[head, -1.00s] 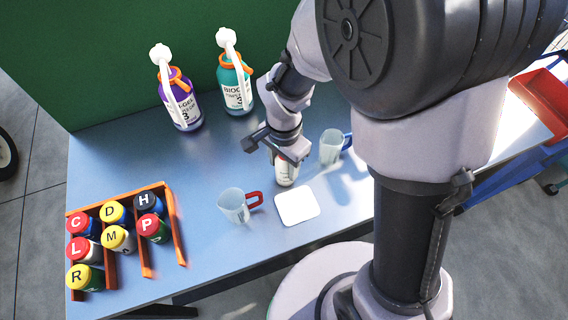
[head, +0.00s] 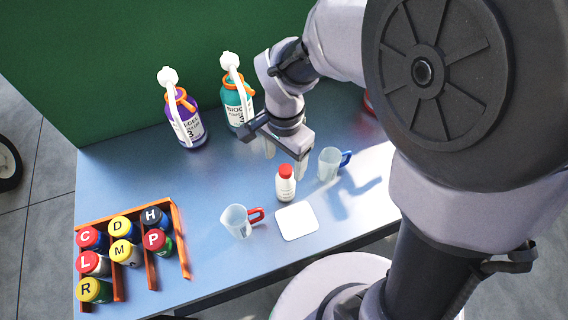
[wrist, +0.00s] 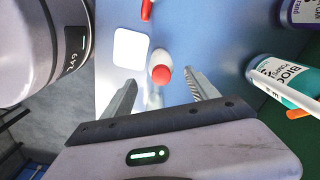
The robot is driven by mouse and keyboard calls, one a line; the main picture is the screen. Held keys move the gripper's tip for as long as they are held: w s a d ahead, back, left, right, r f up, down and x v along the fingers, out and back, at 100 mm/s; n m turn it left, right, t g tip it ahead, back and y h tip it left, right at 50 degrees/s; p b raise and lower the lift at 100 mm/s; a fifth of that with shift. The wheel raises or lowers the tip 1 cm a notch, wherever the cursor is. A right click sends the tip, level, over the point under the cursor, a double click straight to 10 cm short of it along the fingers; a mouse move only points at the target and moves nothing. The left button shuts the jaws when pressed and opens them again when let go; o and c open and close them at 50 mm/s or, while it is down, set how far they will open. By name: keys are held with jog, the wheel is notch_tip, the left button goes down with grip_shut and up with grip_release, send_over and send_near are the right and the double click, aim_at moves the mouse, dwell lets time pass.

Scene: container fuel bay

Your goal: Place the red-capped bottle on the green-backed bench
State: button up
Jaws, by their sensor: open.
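The red-capped bottle (head: 286,184), white with a red cap, stands upright on the green-backed bench (head: 225,215), between a red-handled cup and a blue-handled cup, just behind a white square pad (head: 296,220). My gripper (head: 285,168) is open and empty, above and behind the bottle. In the wrist view the red-capped bottle (wrist: 160,72) shows just beyond the open fingertips of my gripper (wrist: 160,85), apart from them, with the white pad (wrist: 131,49) beside it.
A red-handled cup (head: 237,221) and a blue-handled cup (head: 328,163) flank the bottle. A purple bottle (head: 187,125) and a teal bottle (head: 237,105) stand by the green back wall (head: 110,70). An orange rack (head: 151,268) with several lettered jars is at the left.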

jog(key=s+d+r+n+t+y, duration=0.1)
jog(key=s+d+r+n+t, duration=0.1)
jog(key=s+r, duration=0.3)
jog(key=s+d+r+n+t+y, duration=0.1)
jog(key=s+d+r+n+t, duration=0.2)
jog(key=s+r, duration=0.3)
notch_tip(320, 180, up, 4)
jog(key=shift+d+r+t, duration=0.15)
jog(key=shift+d+t, duration=0.25)
jog(key=shift+d, duration=0.45)
jog(key=shift+s, duration=0.1)
